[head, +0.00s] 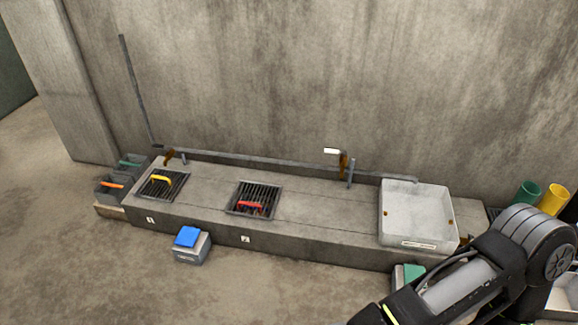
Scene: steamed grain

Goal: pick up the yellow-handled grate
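The yellow-handled grate (163,185) lies at the left end of the low concrete bench, over the spot labelled 1. It is a dark barred square, and its yellow handle (160,180) stands up on top. A second grate (255,197) with a red handle (251,205) lies further right, by label 2. A dark arm of mine reaches in at the lower right, far from the yellow-handled grate. Its gripper is outside the picture. My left gripper is not in view either.
A white square basin (417,213) stands on the bench's right end. A grey box with a blue top (188,237) sits on the floor before the concrete bench (310,222). Dark bins (109,188) stand left of it. Green (526,193) and yellow (553,199) cylinders are at far right. The front-left floor is clear.

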